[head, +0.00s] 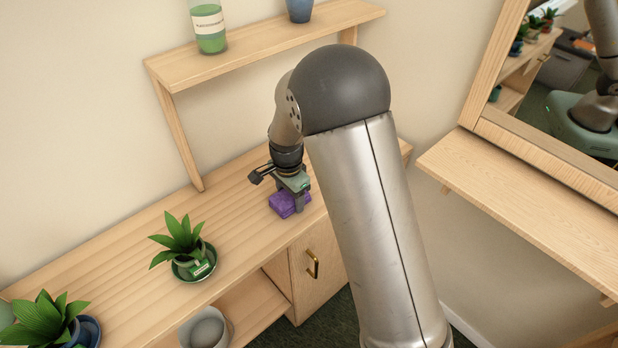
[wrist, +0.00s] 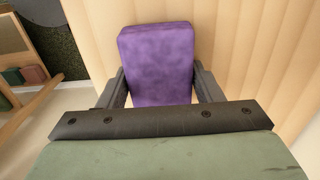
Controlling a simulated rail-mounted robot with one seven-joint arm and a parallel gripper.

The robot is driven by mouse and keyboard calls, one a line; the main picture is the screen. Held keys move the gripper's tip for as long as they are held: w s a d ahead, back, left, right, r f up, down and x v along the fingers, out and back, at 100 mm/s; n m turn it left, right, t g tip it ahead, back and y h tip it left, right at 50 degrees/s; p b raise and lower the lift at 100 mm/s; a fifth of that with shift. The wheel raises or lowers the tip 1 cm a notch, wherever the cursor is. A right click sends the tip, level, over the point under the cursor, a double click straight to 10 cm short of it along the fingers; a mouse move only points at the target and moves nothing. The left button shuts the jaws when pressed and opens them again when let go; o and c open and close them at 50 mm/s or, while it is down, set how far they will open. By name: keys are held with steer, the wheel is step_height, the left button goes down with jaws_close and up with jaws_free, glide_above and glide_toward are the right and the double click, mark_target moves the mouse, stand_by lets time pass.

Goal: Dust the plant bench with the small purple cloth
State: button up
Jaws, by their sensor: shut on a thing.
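The small purple cloth (head: 284,204) is a folded block at the wooden plant bench's (head: 120,250) surface, toward its right part. My gripper (head: 290,200) points down over it. In the wrist view the cloth (wrist: 158,62) sits between the two dark fingers of my gripper (wrist: 163,85), which are shut on it. The cloth looks to be on or very close to the bench top; exact contact is hard to tell. My arm hides the right part of the bench in the head view.
A potted plant (head: 180,245) on a dark green saucer stands left of the cloth, and another plant (head: 45,320) stands farther left. A raised shelf (head: 270,40) holds a green bottle (head: 209,28) and a blue pot (head: 299,10). A grey-white container (head: 205,328) is at the front. Bench around the cloth is clear.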

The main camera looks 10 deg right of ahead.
steer(key=shift+s+d, duration=0.6)
steer(key=shift+s, duration=0.2)
steer(key=shift+s+d, duration=0.55)
steer(key=shift+s, duration=0.25)
steer(key=shift+s+d+r, duration=0.1)
steer(key=shift+r, duration=0.2)
steer(key=shift+r+p, duration=0.45)
steer(key=shift+r, duration=0.5)
steer(key=shift+r+p, duration=2)
steer(key=shift+r, duration=0.9)
